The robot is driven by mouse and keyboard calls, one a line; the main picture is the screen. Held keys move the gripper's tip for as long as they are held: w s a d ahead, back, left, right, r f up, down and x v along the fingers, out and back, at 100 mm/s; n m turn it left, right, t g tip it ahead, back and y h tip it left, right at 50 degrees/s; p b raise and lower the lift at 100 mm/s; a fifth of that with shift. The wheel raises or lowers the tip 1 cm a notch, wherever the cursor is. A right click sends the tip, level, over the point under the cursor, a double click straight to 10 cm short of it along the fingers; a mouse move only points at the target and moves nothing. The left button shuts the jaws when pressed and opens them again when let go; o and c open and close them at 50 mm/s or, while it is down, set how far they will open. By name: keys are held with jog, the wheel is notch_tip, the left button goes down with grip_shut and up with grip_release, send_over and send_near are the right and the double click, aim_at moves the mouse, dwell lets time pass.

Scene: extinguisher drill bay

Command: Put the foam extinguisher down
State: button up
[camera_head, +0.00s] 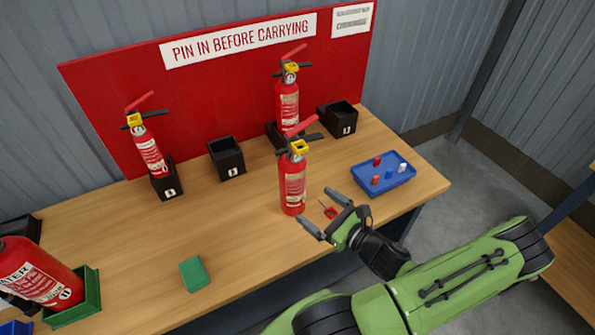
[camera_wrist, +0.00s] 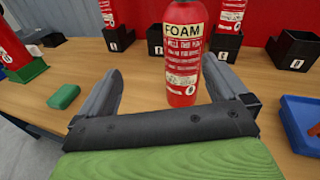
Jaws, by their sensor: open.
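The foam extinguisher (camera_head: 293,188) is a red cylinder with a yellow collar and red lever. It stands upright on the wooden bench (camera_head: 240,222) near the front edge. In the wrist view its FOAM label faces me (camera_wrist: 184,50). My gripper (camera_head: 318,212) is open, just in front and to the right of the extinguisher's base in the head view. In the wrist view the jaws (camera_wrist: 172,92) spread wide, with the extinguisher beyond and between them, seemingly apart from both. Whether a finger touches it I cannot tell for sure.
Two more extinguishers stand at the back, left (camera_head: 150,150) and centre (camera_head: 287,100), by black holders. Black boxes (camera_head: 227,158) and (camera_head: 338,118) look empty. A blue tray (camera_head: 383,185) holds small pieces; a red pin-like piece (camera_head: 333,211) lies nearby. A green block (camera_head: 194,273) lies left.

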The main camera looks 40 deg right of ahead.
jog(key=s+d+m+h, duration=0.1)
jog(key=d+m+h, duration=0.1)
jog(key=b, duration=0.6)
send_near(292, 167)
jog(key=shift+m+t+h, duration=0.3)
jog(key=shift+m, duration=0.1)
jog(key=w+f, duration=0.1)
jog(key=w+d+f, duration=0.1)
jog(key=w+f, duration=0.1)
jog(key=w+d+f, duration=0.1)
jog(key=shift+w+f, duration=0.15)
jog(key=shift+f, duration=0.2)
jog(key=w, duration=0.5)
jog(key=w+d+r, duration=0.1)
jog(key=w, duration=0.1)
jog(key=shift+w+b, duration=0.3)
jog(key=shift+w, duration=0.1)
jog(key=shift+s, duration=0.1)
jog(key=shift+c, duration=0.5)
